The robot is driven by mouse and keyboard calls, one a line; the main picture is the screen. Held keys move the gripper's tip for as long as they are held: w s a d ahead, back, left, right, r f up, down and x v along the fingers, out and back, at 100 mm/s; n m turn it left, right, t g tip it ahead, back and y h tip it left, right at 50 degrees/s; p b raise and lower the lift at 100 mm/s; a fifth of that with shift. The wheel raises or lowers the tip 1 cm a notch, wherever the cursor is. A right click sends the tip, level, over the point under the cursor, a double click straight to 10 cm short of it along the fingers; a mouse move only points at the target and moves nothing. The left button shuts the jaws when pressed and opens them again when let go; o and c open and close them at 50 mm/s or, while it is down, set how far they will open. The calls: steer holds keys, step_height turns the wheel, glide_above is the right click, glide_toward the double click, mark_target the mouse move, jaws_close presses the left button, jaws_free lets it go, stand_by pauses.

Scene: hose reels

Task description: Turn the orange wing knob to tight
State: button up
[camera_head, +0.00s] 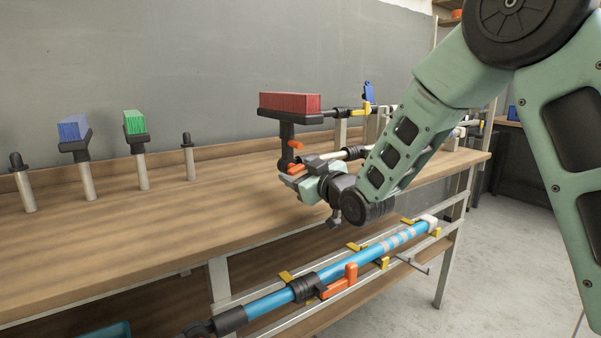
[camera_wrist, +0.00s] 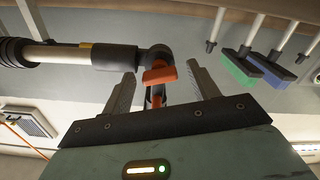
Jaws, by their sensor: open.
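The orange wing knob (camera_wrist: 160,74) sits on a black joint (camera_wrist: 158,55) at the end of a dark-sleeved pole. In the wrist view it lies between the two grey fingers of my gripper (camera_wrist: 162,86), with a gap on each side. In the head view, orange parts of the knob (camera_head: 296,145) show below the red brush (camera_head: 290,102). There my gripper (camera_head: 298,182) is right beside the joint, partly hiding it. The gripper is open. I cannot tell the knob's exact angle or whether a finger touches it.
A blue pole (camera_head: 335,268) with its own orange lever lies on a rack below the bench edge. Blue (camera_head: 73,128) and green (camera_head: 135,122) brushes stand on posts at the left. The wooden bench top (camera_head: 170,210) is mostly clear.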

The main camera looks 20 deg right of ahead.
steer(key=c, duration=1)
